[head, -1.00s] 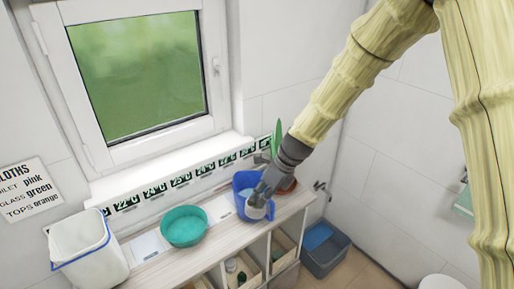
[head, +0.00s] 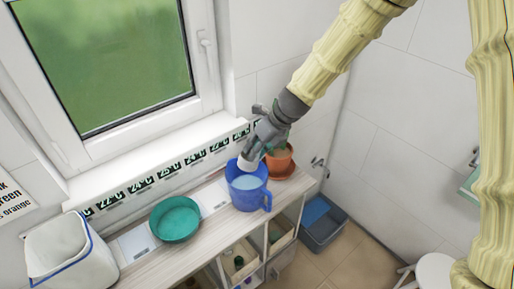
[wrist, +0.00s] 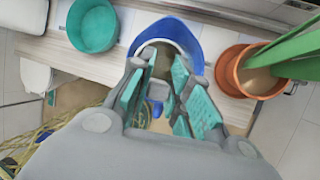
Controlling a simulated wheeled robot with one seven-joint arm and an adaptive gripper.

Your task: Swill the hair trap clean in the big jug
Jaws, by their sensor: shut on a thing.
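The big blue jug (head: 250,197) stands upright on the shelf top with pale liquid in it. My gripper (head: 255,152) is shut on a small whitish cup-like piece, which I take for the hair trap (head: 245,165). The trap is at the jug's back rim, at or just above the liquid; I cannot tell whether it touches the jug. In the wrist view the trap's pale round rim (wrist: 167,44) shows between the teal finger pads, with the jug's blue wall (wrist: 192,32) behind it. The fingers hide part of the trap.
A teal bowl (head: 175,219) stands left of the jug, and a white bucket with a blue rim (head: 62,250) further left. A terracotta pot (head: 281,163) is close on the right. The window wall with temperature labels (head: 170,167) is behind.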

